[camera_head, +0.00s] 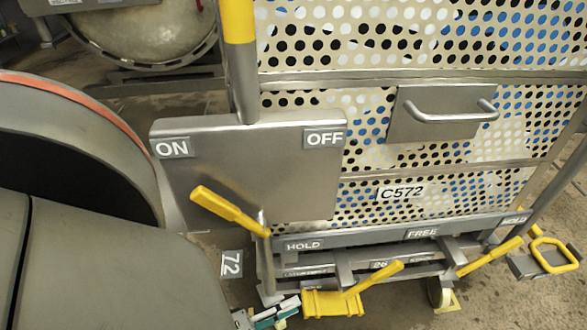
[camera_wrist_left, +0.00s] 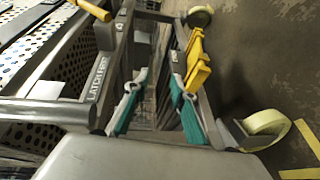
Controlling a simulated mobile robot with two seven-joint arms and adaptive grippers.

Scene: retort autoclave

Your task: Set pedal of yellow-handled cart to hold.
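The cart (camera_head: 400,85) has perforated sides and a post with a yellow sleeve (camera_head: 238,20). Its lower rail (camera_head: 360,238) carries the labels HOLD, FREE and HOLD from left to right. The yellow pedal (camera_head: 335,303) is low under this rail. Its yellow arm slants up right and ends below and slightly left of FREE. My left gripper (camera_head: 272,316) is at the pedal's left end, partly cut off by the frame. In the left wrist view its teal-padded fingers (camera_wrist_left: 160,78) are apart with nothing between them. The pedal (camera_wrist_left: 197,68) is beside the right fingertip; contact is unclear. My right gripper is not in view.
A plate marked ON and OFF (camera_head: 250,178) has a yellow lever (camera_head: 228,210) beside it. Another yellow lever (camera_head: 490,257) and a yellow loop (camera_head: 555,255) are at right. Castors (camera_head: 441,293) stand on the floor. Open floor (camera_wrist_left: 265,60) lies right of the pedal.

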